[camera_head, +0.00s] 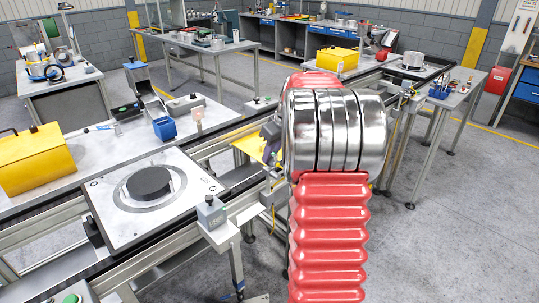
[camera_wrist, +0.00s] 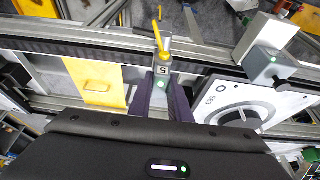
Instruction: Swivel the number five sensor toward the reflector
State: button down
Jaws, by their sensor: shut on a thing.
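The number five sensor (camera_wrist: 163,70) is a small grey block with a black "5" label, a green light below it and a yellow pointed piece standing out from its far end. It shows at the middle of the wrist view. My gripper (camera_wrist: 163,92) is shut on its near end, one dark finger on each side. In the head view my arm hides the sensor and most of the gripper. I cannot make out the reflector for certain.
A grey block with a green light (camera_wrist: 262,66) stands on a bracket right of the sensor, beside a white pallet (camera_head: 110,215) bearing a black disc (camera_head: 149,184). A yellow plate (camera_wrist: 94,84) lies left of the sensor. Conveyor rails run close along both sides.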

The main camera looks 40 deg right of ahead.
jog(key=c, duration=1.6)
grip_release()
jog(key=shift+c, duration=0.2)
jog(key=v, duration=1.3)
jog(key=shift+s+r, duration=0.2)
jog(key=shift+r, duration=0.1)
jog(key=shift+m, duration=0.3)
